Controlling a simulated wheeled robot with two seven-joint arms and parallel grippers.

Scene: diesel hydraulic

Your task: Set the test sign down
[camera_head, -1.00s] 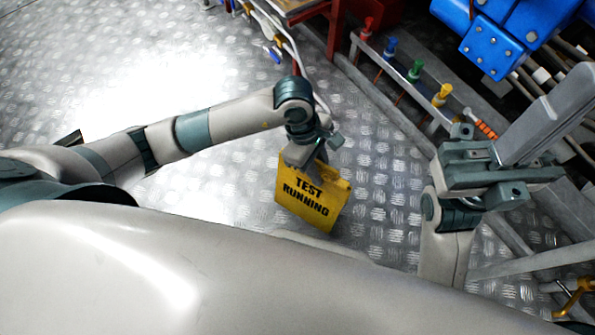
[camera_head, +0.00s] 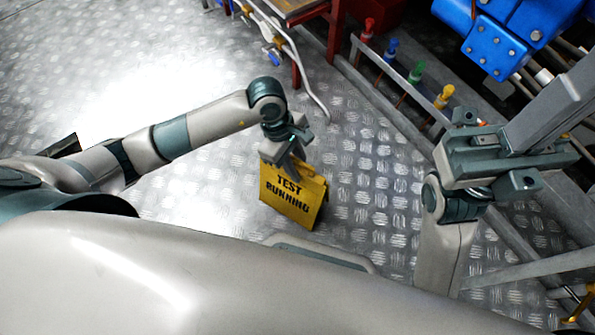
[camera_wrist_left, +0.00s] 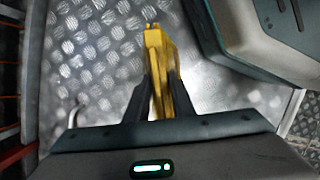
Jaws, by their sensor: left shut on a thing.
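The test sign (camera_head: 291,200) is a yellow folding sign with black "TEST RUNNING" lettering. My left gripper (camera_head: 287,163) is shut on its top edge in the head view, with the sign hanging below, over the metal floor. I cannot tell whether its lower edge touches the floor. In the left wrist view the sign (camera_wrist_left: 156,60) shows edge-on between the two dark fingers of the left gripper (camera_wrist_left: 158,95). My right gripper (camera_head: 480,160) is at the right, beside a grey beam; its fingertips do not show clearly.
The tread-plate floor (camera_head: 370,190) around the sign is clear. A rail with red, blue, green and yellow valve handles (camera_head: 415,75) runs at the upper right. Blue machinery (camera_head: 490,45) stands beyond it. A red-framed table (camera_head: 300,12) with a white hose (camera_head: 305,85) is at the top.

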